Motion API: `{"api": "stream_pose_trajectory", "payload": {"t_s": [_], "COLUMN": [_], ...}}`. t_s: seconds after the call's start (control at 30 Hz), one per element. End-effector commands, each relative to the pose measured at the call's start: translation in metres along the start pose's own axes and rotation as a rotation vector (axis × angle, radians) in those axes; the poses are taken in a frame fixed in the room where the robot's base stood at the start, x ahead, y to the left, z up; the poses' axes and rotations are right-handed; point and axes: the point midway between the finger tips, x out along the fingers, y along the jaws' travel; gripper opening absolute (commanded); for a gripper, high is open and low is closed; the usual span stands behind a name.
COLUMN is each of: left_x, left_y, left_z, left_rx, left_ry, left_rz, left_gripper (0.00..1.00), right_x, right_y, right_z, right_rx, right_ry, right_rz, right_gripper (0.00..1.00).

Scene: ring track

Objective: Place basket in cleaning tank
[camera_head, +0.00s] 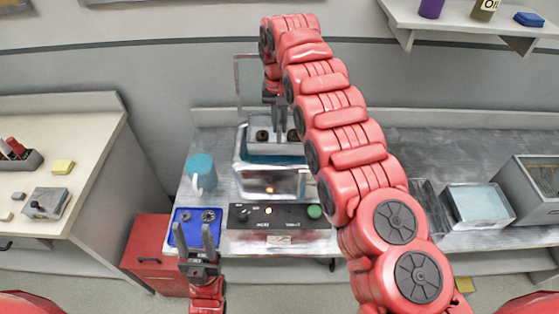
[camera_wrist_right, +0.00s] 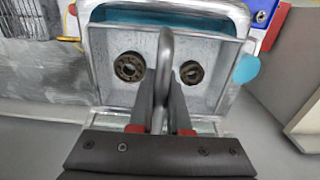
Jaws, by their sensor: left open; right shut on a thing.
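The grey metal basket (camera_head: 290,148) is at the back of the middle bench, with two dark round parts in it. It shows close up in the right wrist view (camera_wrist_right: 208,88). My right gripper (camera_head: 273,94) is shut on its upright looped handle; the fingers (camera_wrist_right: 163,92) clasp it. The shiny cleaning tank (camera_head: 246,178) with blue liquid lies around and below the basket; its rim shows in the right wrist view (camera_wrist_right: 246,20). How deep the basket sits is unclear. My left gripper (camera_head: 198,240) is open and empty near the front edge.
A dark control box (camera_head: 258,216) with a green button stands before the tank. Left of it are a blue tray (camera_head: 182,216) with round metal parts and a teal mug (camera_head: 200,170). A grey-blue box (camera_head: 478,203) stands at the right.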

Motion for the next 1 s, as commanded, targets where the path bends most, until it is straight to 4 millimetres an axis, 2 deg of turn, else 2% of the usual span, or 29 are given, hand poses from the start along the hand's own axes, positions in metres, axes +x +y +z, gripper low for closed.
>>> {"api": "stream_pose_trajectory", "payload": {"t_s": [0.23, 0.5, 0.67, 0.8, 1.0], "left_x": [0.009, 0.027, 0.031, 0.017, 0.017], "left_y": [-0.001, -0.001, -0.002, -0.001, -0.001], "left_z": [-0.002, -0.005, -0.005, -0.003, -0.003], "left_rx": [0.0, 0.0, 0.0, 0.0, 0.0], "left_ry": [0.001, 0.001, 0.001, 0.001, 0.001], "left_rz": [0.0, 0.0, 0.0, 0.0, 0.0], "left_gripper": [0.5, 0.5, 0.5, 0.5, 0.5], "right_x": [0.021, 0.07, 0.084, 0.11, 0.115], "right_y": [0.001, 0.0, -0.001, -0.001, -0.001], "right_z": [-0.002, 0.001, -0.001, -0.001, -0.001], "right_rx": [0.001, 0.001, 0.0, 0.0, 0.001], "right_ry": [0.003, -0.004, 0.002, 0.0, 0.002], "right_rz": [0.0, 0.0, -0.001, 0.001, -0.001], "right_gripper": [0.0, 0.0, 0.0, 0.0, 0.0]}}
